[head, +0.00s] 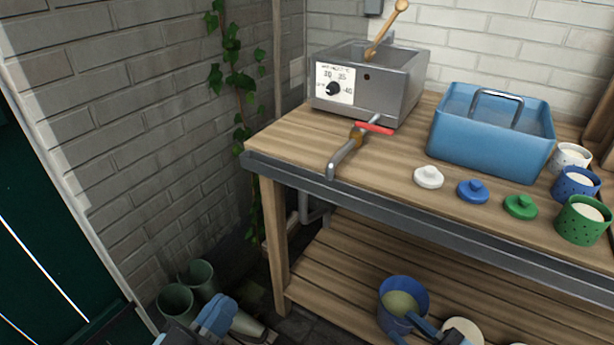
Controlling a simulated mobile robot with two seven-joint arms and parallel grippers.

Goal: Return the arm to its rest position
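My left gripper (250,327) is low at the bottom of the view, left of the bench leg, with a blue part behind its pale end. Its fingers are too small and cut off to tell whether they are open. My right gripper (438,331) appears at the bottom edge, beside a blue pail (385,288) with pale yellowish contents. It overlaps the pail's lower right side in the picture. I cannot tell whether it touches the pail or whether its fingers are open.
The wooden bench (290,140) carries a steel vat (395,95) with a tap (345,158), a blue tub (490,148), white (428,177), blue (473,191) and green (521,207) lids, and matching cups. Green pots (176,300) stand on the floor at left. A slatted shelf (340,265) is below.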

